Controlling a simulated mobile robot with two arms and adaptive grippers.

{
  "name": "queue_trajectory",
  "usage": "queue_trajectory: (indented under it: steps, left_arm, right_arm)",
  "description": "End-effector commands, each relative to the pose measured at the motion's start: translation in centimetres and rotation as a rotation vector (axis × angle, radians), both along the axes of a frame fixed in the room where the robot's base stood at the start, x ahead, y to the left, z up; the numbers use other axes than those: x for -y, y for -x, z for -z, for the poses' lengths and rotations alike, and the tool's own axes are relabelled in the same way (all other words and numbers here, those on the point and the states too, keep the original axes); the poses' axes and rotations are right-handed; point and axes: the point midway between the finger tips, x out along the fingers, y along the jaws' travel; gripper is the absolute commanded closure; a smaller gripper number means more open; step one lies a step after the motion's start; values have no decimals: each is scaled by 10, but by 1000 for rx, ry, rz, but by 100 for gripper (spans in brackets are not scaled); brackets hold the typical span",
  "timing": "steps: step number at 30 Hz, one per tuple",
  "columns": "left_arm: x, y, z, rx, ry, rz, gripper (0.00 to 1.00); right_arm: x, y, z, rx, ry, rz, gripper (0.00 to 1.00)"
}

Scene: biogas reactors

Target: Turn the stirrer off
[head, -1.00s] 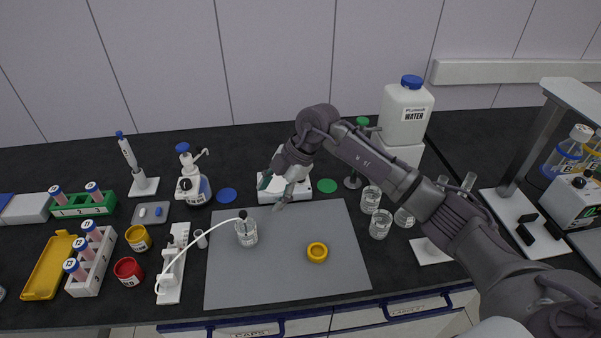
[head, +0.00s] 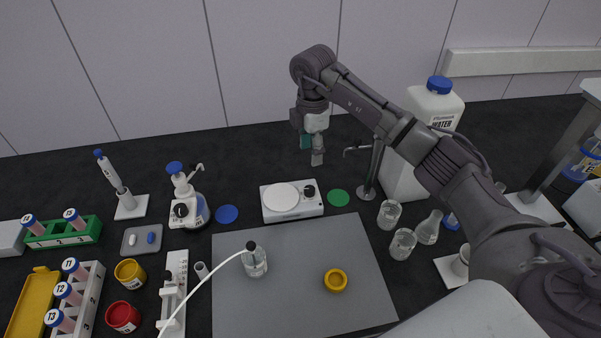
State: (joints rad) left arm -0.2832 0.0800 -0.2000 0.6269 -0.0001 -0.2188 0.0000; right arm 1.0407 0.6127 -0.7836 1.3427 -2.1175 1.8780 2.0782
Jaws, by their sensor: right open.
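The stirrer (head: 291,200) is a low white box with a round white top plate, behind the grey mat. Its black knob (head: 309,191) is at the right of its top. Nothing stands on the plate. My right gripper (head: 312,150) hangs above and behind the stirrer's right side, fingers pointing down, open and empty, apart from the knob. The knob's exact setting is too small to read. My left gripper is not in view.
A green disc (head: 338,197) and a metal stand (head: 369,185) are right of the stirrer. A blue disc (head: 227,214) and a dispenser bottle (head: 197,208) are left. A bottle with a tube (head: 255,263) and a yellow ring (head: 335,280) stand on the grey mat (head: 300,310). Glass beakers (head: 403,244) stand right.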

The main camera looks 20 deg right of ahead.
Motion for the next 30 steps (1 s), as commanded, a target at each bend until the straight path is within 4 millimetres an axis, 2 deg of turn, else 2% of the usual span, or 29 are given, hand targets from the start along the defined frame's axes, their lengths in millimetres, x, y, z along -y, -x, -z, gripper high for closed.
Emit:
queue_trajectory:
  steps: [4, 7, 12, 15, 20, 24, 30]
  left_arm:
    - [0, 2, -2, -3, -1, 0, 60]
    - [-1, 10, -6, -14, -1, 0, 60]
    - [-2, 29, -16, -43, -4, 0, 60]
    - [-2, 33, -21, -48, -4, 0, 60]
    - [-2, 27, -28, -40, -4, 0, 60]
    - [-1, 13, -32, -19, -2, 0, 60]
    - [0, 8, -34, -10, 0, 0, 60]
  right_arm:
    - [0, 1, 6, -4, 0, 0, 43]
    - [0, 1, 18, -5, 0, 0, 43]
    - [0, 2, 52, -6, -1, 1, 43]
    - [-1, 2, 74, -7, -1, 0, 43]
    - [-1, 2, 106, -5, -2, -1, 43]
    - [0, 1, 125, -2, -1, 0, 43]
    - [0, 1, 137, 0, -2, -1, 43]
